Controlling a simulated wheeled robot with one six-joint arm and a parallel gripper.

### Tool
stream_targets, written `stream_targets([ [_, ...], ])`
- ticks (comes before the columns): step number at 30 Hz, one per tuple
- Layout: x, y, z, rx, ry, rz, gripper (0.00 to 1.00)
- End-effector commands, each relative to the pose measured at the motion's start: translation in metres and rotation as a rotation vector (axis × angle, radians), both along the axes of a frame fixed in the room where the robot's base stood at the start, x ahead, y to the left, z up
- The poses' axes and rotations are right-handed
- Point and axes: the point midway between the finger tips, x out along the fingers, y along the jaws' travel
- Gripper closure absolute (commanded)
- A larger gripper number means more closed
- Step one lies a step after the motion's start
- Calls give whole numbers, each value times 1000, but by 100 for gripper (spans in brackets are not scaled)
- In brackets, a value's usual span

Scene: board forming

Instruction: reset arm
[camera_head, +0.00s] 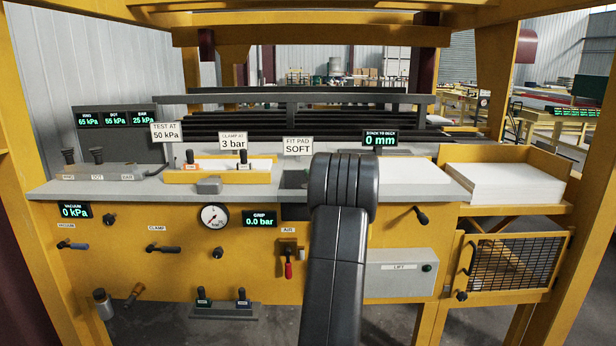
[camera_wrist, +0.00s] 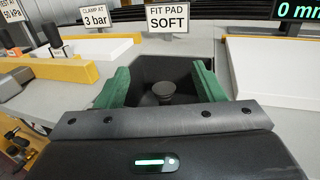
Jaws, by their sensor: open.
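My gripper (camera_wrist: 162,80) shows in the wrist view with its two green fingers spread wide apart and nothing between them in its grasp. It faces a dark recess (camera_wrist: 180,68) in the grey bench top, with a dark round knob-like pad (camera_wrist: 164,88) inside. The "FIT PAD SOFT" sign (camera_wrist: 168,18) stands just behind the recess. In the head view, my arm rises in front of the bench and hides the gripper. The dark recess (camera_head: 293,179) shows beside the arm there, under the "FIT PAD SOFT" sign (camera_head: 298,146).
The grey bench top (camera_head: 130,188) carries a white board in a yellow holder (camera_head: 220,176) at left. A white stack (camera_head: 505,184) sits at right. Small levers and a red-handled AIR valve (camera_head: 288,265) stick out of the yellow front. Yellow posts frame both sides.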

Motion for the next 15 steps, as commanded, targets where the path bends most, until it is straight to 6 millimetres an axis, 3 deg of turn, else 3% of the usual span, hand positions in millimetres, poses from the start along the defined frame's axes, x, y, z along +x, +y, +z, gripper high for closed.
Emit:
stream_targets([
  [15,74,24,2,-2,2,1,38],
])
